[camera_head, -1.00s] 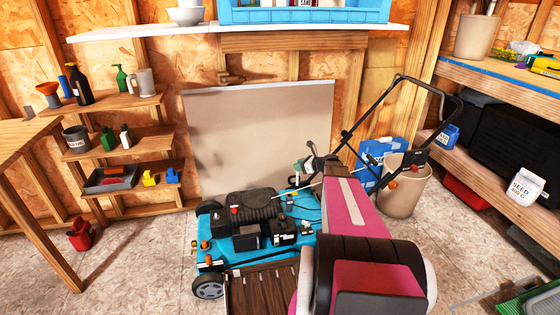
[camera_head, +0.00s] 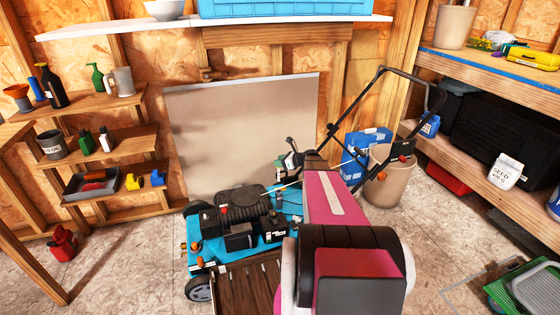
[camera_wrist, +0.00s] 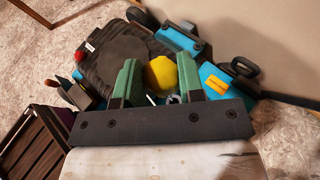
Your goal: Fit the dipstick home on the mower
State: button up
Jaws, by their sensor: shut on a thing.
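The mower (camera_head: 212,247) has a teal deck and a black engine on top. It stands on the floor in front of a leaning panel. My gripper (camera_head: 283,167) is above the mower's rear right side. In the wrist view, the two green fingers of my gripper (camera_wrist: 159,78) are shut on the yellow head of the dipstick (camera_wrist: 160,74). The mower's dark round engine cover (camera_wrist: 116,62) lies just beyond the fingers. The lower part of the dipstick and its tube opening are mostly hidden by my gripper, so I cannot tell how far in it is.
The mower's black handle (camera_head: 404,78) rises at the right, near a beige bin (camera_head: 392,187) and a blue container (camera_head: 362,146). A stepped wooden shelf (camera_head: 115,141) with bottles stands at the left. A red can (camera_head: 63,243) is on the floor. The left floor is otherwise clear.

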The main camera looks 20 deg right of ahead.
jog(key=shift+f, duration=2.2)
notch_tip(320, 180, down, 12)
dwell(5.0)
jog(key=o, duration=1)
